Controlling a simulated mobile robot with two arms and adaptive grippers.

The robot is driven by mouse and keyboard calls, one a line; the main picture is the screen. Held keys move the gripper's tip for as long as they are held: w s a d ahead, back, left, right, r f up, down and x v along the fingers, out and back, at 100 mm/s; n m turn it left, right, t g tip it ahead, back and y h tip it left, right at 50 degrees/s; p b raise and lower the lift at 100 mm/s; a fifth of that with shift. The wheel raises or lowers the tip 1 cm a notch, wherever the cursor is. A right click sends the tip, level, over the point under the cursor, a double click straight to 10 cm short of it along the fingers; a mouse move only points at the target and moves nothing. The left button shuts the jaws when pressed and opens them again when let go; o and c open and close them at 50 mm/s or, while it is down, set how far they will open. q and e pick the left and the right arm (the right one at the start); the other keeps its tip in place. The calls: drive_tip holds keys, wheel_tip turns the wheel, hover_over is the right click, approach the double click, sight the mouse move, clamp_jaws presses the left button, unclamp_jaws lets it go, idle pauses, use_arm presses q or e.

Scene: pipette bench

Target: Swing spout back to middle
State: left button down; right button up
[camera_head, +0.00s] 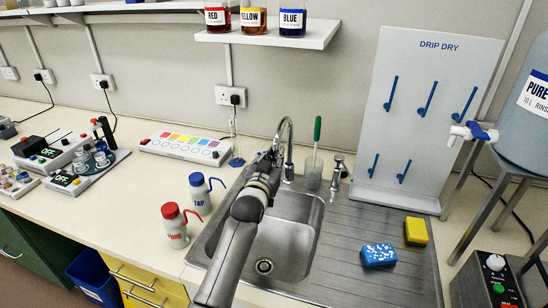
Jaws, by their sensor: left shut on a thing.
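The sink tap's curved metal spout (291,140) rises behind the basin and arcs over to the left, so its outlet end hangs towards the basin's back left. My left gripper (277,150) is shut on the spout's hanging end; the exact contact is small and partly hidden by my arm. The steel sink basin (290,240) lies below, with its drain (264,266) near the front. My left arm crosses the basin's left part. My right gripper is not in view.
A beaker with a green-handled brush (317,130) and a tap handle (338,165) stand right of the spout. PURE (174,228) and TAP (199,195) bottles stand left of the sink. A DRIP DRY board (425,140) stands behind.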

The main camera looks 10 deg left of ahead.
use_arm(q)
drive_tip(key=shift+d+r, duration=0.1)
drive_tip(key=shift+r, duration=0.1)
drive_tip(key=c, duration=1.4)
unclamp_jaws()
drive_tip(key=shift+d, duration=0.1)
drive_tip(key=shift+o, duration=0.3)
drive_tip(key=shift+f, duration=0.1)
drive_tip(key=shift+s+f, duration=0.1)
drive_tip(key=shift+s, duration=0.4)
drive_tip(key=s, duration=1.1)
drive_tip(key=shift+a, duration=0.45)
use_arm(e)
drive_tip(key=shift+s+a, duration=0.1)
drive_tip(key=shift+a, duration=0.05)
